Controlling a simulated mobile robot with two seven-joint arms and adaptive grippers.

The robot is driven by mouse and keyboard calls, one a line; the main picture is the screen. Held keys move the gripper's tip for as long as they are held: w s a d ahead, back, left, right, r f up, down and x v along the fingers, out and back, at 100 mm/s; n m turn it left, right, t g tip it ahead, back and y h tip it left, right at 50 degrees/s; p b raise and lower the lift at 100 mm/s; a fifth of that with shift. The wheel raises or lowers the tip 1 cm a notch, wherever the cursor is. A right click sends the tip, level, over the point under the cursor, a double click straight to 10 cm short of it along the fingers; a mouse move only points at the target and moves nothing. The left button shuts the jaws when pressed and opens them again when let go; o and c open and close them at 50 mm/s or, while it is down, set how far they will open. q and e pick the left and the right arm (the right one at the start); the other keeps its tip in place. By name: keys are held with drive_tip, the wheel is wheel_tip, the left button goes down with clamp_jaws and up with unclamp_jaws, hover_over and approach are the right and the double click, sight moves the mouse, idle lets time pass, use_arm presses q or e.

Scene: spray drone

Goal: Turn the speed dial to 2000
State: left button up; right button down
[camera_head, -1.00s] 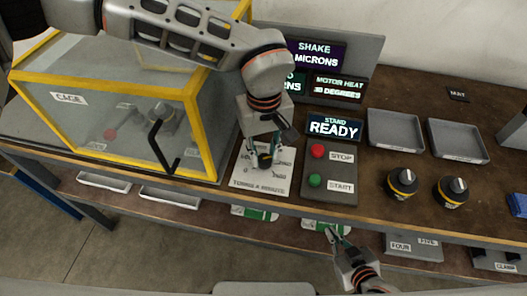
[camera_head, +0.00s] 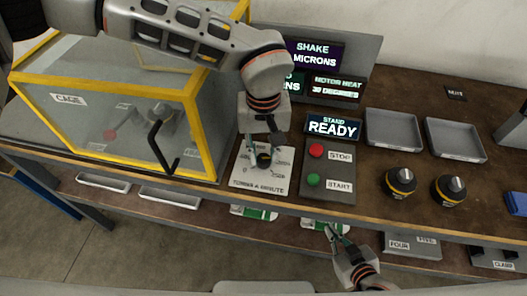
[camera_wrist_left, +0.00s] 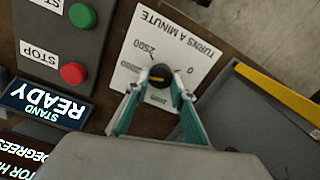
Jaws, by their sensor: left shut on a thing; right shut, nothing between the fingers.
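The speed dial (camera_head: 264,160) is a small dark knob with a yellowish pointer on a white plate (camera_head: 247,182) marked "turns a minute". In the left wrist view the knob (camera_wrist_left: 160,75) sits on the plate (camera_wrist_left: 185,25), where 0 and 2500 can be read and another number is partly covered. My left gripper (camera_head: 264,153) points down over the plate, its teal fingers (camera_wrist_left: 157,90) shut on the knob. The pointer's exact reading cannot be told. My right gripper (camera_head: 337,236) is shut and empty, low in front of the table edge.
Right of the plate is a grey panel with a red STOP button (camera_head: 316,150) and a green START button (camera_head: 313,180). A display (camera_head: 333,127) reads STAND READY. A yellow-framed cage (camera_head: 190,130) stands close on the left. Two dark knobbed cylinders (camera_head: 400,183) stand right.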

sight(263, 157)
use_arm(q)
drive_tip(key=o, duration=1.1)
wheel_tip(263, 157, up, 12)
